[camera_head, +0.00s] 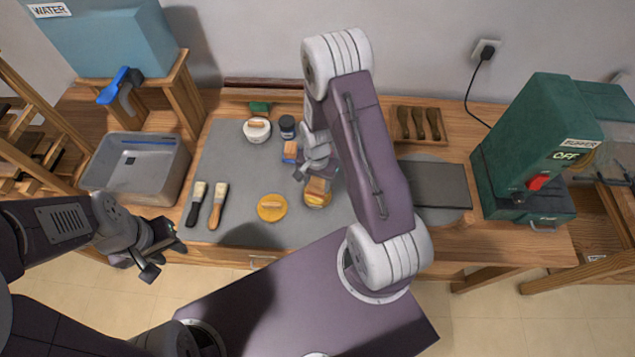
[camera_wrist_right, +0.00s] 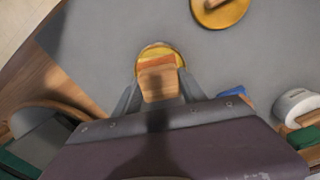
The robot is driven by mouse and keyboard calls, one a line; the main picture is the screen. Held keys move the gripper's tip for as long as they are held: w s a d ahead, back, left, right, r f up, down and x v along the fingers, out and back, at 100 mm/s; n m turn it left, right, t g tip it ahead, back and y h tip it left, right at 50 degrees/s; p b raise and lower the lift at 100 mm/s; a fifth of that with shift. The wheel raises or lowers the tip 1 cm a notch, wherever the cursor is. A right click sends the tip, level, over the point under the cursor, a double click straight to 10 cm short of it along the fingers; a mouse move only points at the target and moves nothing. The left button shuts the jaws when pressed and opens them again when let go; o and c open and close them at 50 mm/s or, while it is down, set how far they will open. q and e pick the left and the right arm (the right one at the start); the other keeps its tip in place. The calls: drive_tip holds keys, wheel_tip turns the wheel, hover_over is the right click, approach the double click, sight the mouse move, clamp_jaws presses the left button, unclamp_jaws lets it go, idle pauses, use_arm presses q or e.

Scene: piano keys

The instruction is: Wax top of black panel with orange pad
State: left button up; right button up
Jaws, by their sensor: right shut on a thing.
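A round yellow-orange pad (camera_head: 319,200) with a wooden handle is in my right gripper (camera_head: 312,180), which is shut on the handle. In the right wrist view the fingers grip the wooden block (camera_wrist_right: 158,80), with an orange band and the yellow disc (camera_wrist_right: 145,52) showing beyond it. I cannot tell whether the pad touches the mat. A second yellow-orange pad (camera_head: 271,208) lies to its left; it also shows in the right wrist view (camera_wrist_right: 222,14). The black panel (camera_head: 441,186) lies flat on a round grey plate, its left part hidden by my right arm. My left gripper (camera_head: 160,252) is open and empty, in front of the bench.
A green buffer machine (camera_head: 535,140) reading OFF stands right of the panel. A grey basin (camera_head: 135,172) is left.

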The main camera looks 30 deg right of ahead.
sight(318, 183)
drive_tip(key=shift+s, duration=0.1)
wheel_tip(318, 183, up, 7)
drive_tip(key=p, duration=0.6)
idle(0.6)
